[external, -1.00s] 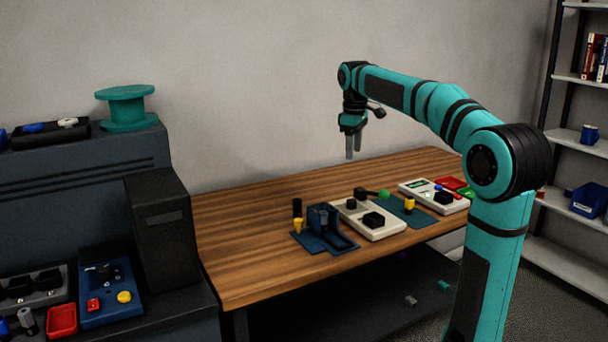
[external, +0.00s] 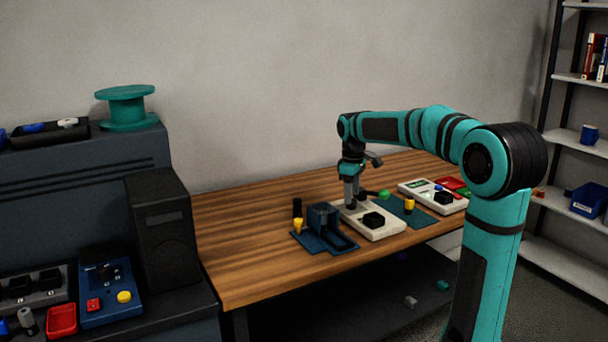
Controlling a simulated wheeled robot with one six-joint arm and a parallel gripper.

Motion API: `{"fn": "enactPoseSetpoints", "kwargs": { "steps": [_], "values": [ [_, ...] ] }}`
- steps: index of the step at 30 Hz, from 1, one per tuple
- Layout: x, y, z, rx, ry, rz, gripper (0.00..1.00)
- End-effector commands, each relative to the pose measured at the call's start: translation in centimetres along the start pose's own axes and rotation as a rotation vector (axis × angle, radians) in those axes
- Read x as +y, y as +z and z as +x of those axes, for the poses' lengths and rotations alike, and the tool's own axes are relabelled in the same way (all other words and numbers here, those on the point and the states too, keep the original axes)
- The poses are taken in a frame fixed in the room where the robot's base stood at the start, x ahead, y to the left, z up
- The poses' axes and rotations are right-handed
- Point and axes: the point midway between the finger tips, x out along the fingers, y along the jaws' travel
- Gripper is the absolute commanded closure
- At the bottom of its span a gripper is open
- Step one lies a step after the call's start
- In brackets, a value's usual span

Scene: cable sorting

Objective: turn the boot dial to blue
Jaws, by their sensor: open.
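A white panel (external: 385,231) lies on the wooden table and carries black dials. The front dial (external: 373,219) is in plain view. The rear dial, at the panel's back left, is mostly hidden by my gripper (external: 350,206). My gripper points straight down with its fingers at that rear dial. It is open, and I cannot tell whether the fingers touch the dial. Colour marks around the dials are too small to read, and which dial is the boot dial is not clear from this view.
A dark blue fixture (external: 323,220) stands close on the left, with a yellow piece (external: 298,225) and a black post. A blue mat (external: 410,214) with a yellow-topped piece and another white device (external: 455,205) are on the right. The table's left part (external: 235,240) is clear.

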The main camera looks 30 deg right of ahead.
Motion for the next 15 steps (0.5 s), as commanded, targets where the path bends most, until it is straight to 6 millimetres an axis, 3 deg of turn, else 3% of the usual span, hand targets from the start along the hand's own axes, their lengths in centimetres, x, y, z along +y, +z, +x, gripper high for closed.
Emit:
{"fn": "enactPoseSetpoints", "kwargs": {
  "steps": [6, 15],
  "values": [
    [0.0, 0.0, 2.1, 0.000, 0.000, 0.000, 0.48],
    [0.0, 0.0, 2.6, 0.001, 0.001, 0.000, 0.48]
  ]
}}
